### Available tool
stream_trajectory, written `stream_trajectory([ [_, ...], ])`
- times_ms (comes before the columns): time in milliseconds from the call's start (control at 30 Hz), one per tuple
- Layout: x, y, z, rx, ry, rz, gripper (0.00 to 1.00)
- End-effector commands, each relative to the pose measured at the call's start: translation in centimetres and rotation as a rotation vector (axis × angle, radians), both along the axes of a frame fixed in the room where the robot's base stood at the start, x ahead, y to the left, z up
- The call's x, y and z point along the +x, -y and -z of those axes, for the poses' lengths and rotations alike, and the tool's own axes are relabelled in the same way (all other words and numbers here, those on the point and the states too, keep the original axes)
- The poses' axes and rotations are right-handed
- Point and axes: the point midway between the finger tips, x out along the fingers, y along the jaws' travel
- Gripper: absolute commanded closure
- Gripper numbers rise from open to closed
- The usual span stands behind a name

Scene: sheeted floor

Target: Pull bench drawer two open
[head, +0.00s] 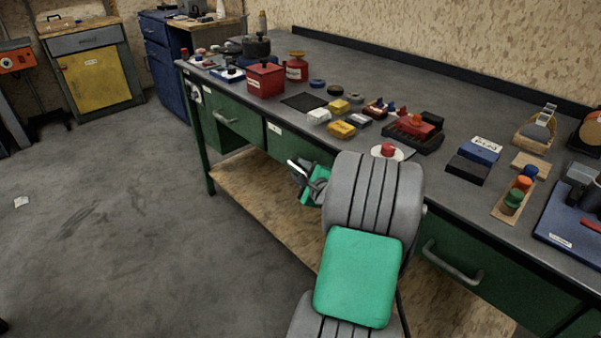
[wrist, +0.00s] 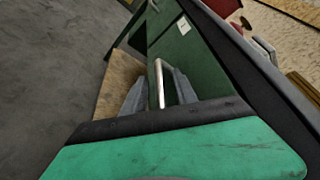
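The green bench has several drawers along its front. The middle drawer, with a white label (head: 275,128), is partly hidden behind my arm; its front also shows in the wrist view (wrist: 196,68). A pale bar handle (wrist: 158,84) stands between my two grey fingers in the wrist view, with a gap visible on each side. My gripper (head: 299,172) is open around this handle. I cannot tell whether either finger touches it. The drawer looks shut. The drawer's number cannot be read.
The left drawer's handle (head: 226,118) and right drawer's handle (head: 452,263) are on either side. The benchtop (head: 350,75) carries tins, blocks and tools. A plywood lower shelf (head: 245,195) lies beneath.

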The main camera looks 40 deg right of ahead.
Motion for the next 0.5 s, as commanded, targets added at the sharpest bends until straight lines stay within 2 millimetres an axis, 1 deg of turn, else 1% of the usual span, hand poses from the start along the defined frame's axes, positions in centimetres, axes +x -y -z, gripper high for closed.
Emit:
stream_trajectory([
  [133, -0.03, 0.0, -0.01, 0.0, 0.0, 0.0, 0.66],
  [500, -0.06, -0.02, 0.01, -0.001, -0.002, 0.0, 0.96],
])
